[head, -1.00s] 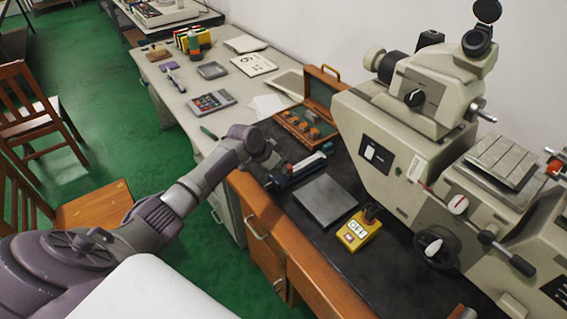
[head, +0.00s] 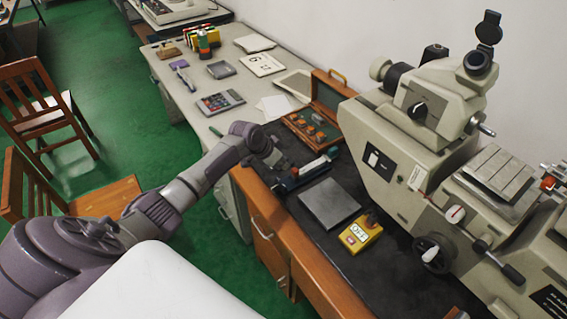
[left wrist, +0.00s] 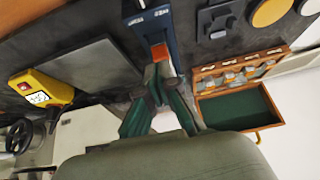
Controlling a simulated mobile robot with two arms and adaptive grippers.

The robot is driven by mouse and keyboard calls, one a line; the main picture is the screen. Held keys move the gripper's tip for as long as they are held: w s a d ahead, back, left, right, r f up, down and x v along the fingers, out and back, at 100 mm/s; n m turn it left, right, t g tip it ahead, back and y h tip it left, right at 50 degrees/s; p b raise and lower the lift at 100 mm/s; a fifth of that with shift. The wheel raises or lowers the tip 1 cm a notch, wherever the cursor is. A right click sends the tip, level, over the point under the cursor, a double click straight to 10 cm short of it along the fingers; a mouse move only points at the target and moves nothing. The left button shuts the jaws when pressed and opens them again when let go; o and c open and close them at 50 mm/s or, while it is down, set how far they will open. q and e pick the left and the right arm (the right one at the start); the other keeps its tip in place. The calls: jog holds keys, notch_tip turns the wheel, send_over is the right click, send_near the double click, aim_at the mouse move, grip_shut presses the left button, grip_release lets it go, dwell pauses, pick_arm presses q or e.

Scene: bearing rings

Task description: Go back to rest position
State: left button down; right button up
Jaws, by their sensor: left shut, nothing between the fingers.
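My left gripper (head: 277,160) hangs over the near edge of the dark bench mat, shut and empty. In the left wrist view its two fingers (left wrist: 159,80) come together just in front of a blue tool with an orange part (left wrist: 150,25). The same blue tool (head: 303,173) lies beside the gripper in the head view. I cannot tell whether the fingers touch it. An open wooden case (head: 325,92) with several small orange-topped parts stands behind; it also shows in the left wrist view (left wrist: 240,110). My right gripper is in neither view.
A grey plate (head: 330,203) and a yellow switch box (head: 360,236) lie on the mat. A large beige measuring machine (head: 400,150) fills the right. A calculator (head: 220,102) and papers lie on the farther desk. A wooden chair (head: 40,105) stands on the green floor at left.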

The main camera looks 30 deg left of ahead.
pick_arm(q)
jog(key=shift+f, duration=0.1)
